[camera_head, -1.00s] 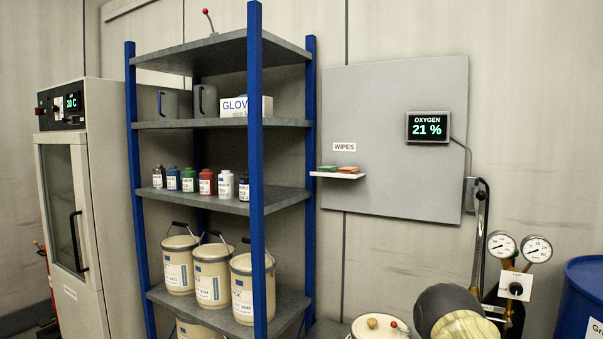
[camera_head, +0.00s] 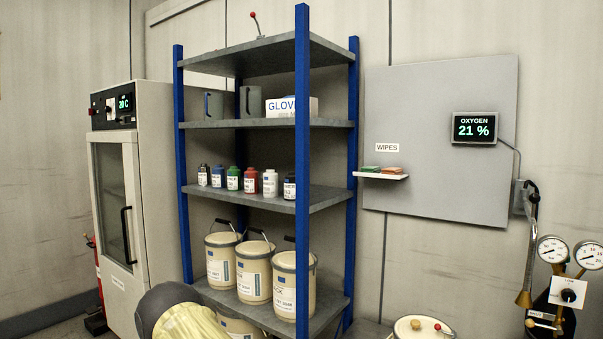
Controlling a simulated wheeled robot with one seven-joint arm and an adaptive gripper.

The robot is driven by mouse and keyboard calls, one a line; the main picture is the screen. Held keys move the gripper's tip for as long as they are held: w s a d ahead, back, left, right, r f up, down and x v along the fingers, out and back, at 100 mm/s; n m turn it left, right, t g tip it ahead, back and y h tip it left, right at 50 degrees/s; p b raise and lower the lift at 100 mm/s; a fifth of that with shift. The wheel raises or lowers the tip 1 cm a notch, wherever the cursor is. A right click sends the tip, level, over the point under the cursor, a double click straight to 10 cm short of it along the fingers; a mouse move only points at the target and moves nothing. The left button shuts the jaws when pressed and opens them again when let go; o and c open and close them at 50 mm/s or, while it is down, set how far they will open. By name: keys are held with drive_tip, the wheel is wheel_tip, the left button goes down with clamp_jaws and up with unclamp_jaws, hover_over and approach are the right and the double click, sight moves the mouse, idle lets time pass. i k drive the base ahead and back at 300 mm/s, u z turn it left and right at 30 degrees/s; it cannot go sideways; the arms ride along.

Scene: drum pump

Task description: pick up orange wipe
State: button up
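The orange wipe (camera_head: 393,170) lies flat on a small white shelf (camera_head: 382,177) fixed to the grey wall panel, under the "WIPES" label. A green wipe (camera_head: 371,169) lies beside it on the left. My gripper is not in view. A rounded dark and pale-yellow part at the bottom left seems to be a piece of my arm, well below and to the left of the wipes.
A blue-posted rack (camera_head: 302,130) with bottles, pails and a glove box stands left of the wipe shelf. A lidded pail (camera_head: 420,328) is below it. Gauges (camera_head: 552,250) with a lever stand at the right. A cabinet (camera_head: 120,190) is at the far left.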

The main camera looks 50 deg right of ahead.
sight(397, 171)
drive_tip(key=u, duration=0.55)
drive_tip(key=k, duration=0.85)
drive_tip(key=z, duration=1.55)
drive_tip(key=i, duration=0.2)
drive_tip(key=z, duration=0.1)
